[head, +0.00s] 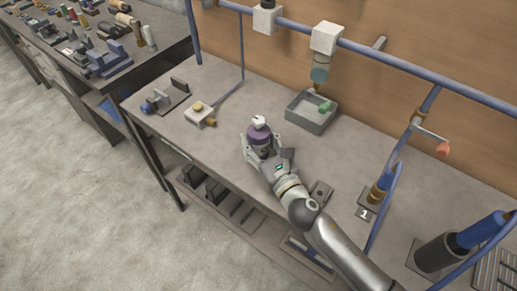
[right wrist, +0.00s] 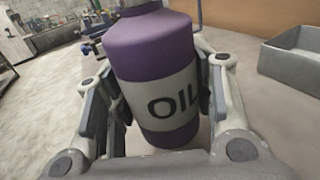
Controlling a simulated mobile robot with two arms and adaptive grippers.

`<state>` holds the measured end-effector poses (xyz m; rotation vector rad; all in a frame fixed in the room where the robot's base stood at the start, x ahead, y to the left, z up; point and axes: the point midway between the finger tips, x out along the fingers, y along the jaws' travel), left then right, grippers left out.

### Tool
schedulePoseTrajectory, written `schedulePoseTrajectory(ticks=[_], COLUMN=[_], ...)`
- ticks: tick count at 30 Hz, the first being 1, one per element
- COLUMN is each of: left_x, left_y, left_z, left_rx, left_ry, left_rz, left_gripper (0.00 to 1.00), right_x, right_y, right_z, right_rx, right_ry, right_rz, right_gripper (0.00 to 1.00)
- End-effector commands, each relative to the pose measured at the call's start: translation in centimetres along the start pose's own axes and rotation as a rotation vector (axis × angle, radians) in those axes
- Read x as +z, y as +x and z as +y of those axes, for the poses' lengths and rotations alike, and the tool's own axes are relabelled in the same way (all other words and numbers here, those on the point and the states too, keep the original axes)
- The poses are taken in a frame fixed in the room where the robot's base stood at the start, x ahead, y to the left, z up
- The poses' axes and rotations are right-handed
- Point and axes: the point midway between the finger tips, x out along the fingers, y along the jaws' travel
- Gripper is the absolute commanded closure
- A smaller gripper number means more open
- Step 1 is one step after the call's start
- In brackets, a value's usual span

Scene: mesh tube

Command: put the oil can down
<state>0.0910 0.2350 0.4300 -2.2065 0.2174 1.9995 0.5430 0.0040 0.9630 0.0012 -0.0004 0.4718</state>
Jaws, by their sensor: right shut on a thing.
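The oil can (head: 260,138) is purple with a white cap and a pale band. In the right wrist view the oil can (right wrist: 160,80) shows the word OIL on its band and stands nearly upright, slightly tilted in the picture. My right gripper (head: 263,153) is shut on it, with a finger on each side in the right wrist view (right wrist: 158,105). The can is over the front part of the workbench (head: 225,146); I cannot tell whether its base touches the top. My left gripper is not in view.
A grey tray (head: 312,113) with a green item stands behind and right of the can. A pipe stand marked 1 (head: 365,205) is to the right. Bare bench lies around the can.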

Motion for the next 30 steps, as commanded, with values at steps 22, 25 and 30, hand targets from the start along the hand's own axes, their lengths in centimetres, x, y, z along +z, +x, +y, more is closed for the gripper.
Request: schedulePoseTrajectory(ticks=[22,25,30], left_x=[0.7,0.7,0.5], left_y=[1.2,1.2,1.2], left_z=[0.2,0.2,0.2], left_rx=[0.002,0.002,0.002], left_ry=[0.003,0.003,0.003], left_rz=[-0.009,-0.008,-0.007], left_gripper=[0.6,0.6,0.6], right_x=[-3.1,-3.1,-3.1], right_y=[-0.1,-0.1,-0.1], right_z=[0.0,0.0,0.0], right_rx=[-0.001,-0.001,-0.001], right_ry=[0.001,0.0,0.0], right_rz=[0.002,0.002,0.002], right_gripper=[0.34,0.29,0.29])
